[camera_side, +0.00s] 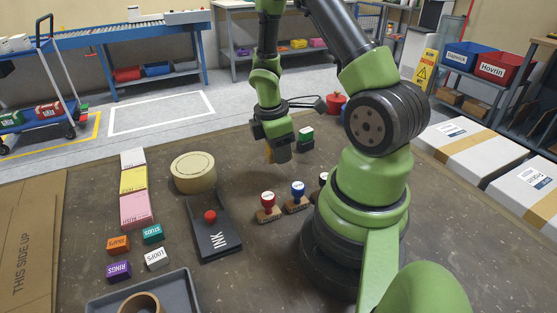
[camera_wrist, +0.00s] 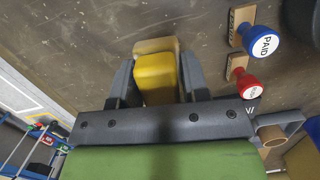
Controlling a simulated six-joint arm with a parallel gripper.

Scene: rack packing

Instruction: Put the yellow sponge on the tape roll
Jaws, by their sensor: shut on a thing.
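My gripper (camera_wrist: 157,84) is shut on the yellow sponge (camera_wrist: 156,74), which sits between its two dark fingers in the wrist view. In the side view my gripper (camera_side: 279,158) hangs over the table, and only a sliver of the sponge (camera_side: 268,154) shows beside the fingers. I cannot tell whether the sponge touches the table. The tape roll (camera_side: 193,172) is a beige ring lying flat on the table, to the left of my gripper and apart from it. The tape roll is not clearly visible in the wrist view.
A green-topped stamp (camera_side: 306,138) stands near my gripper. A grey tray (camera_side: 180,285) is at the front.

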